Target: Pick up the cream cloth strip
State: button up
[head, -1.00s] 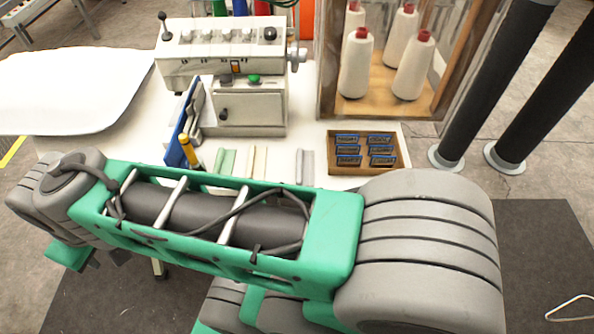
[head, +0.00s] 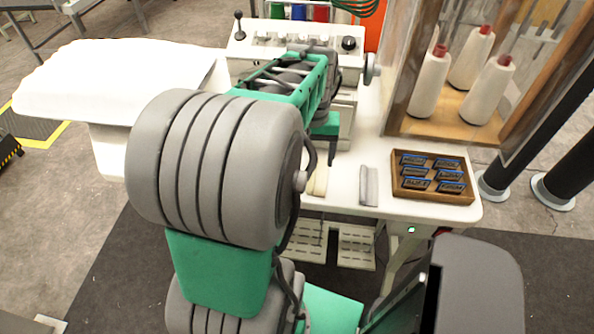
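The cream cloth strip (head: 318,181) lies on the white table near its front edge, partly hidden behind my arm. A grey strip (head: 368,186) lies to its right. The green strip seen earlier is hidden by my arm. My gripper (head: 331,152) points down over the table, behind and slightly right of the cream strip in the picture. Only a small dark part of its fingers shows below a green part. I cannot tell whether they are apart, and I see no cloth held in them.
A wooden tray of blue-marked labels (head: 432,177) is at the table's right. Thread cones (head: 429,81) stand in a clear-fronted wooden case behind it. A white pillow (head: 115,82) lies at the left. The machine (head: 350,70) stands behind my arm.

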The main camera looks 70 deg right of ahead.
aim_at(317, 184)
jog(key=shift+s+d+f+m, duration=0.1)
jog(key=shift+s+f+m, duration=0.1)
jog(key=shift+s+f, duration=0.25)
jog(key=shift+s+d+f+m, duration=0.1)
jog(key=shift+s+f+m, duration=0.1)
jog(key=shift+s, duration=0.45)
notch_tip(317, 184, down, 7)
jog(key=shift+w+a+p, duration=0.1)
jog(key=shift+p, duration=0.85)
jog(key=c, duration=1.4)
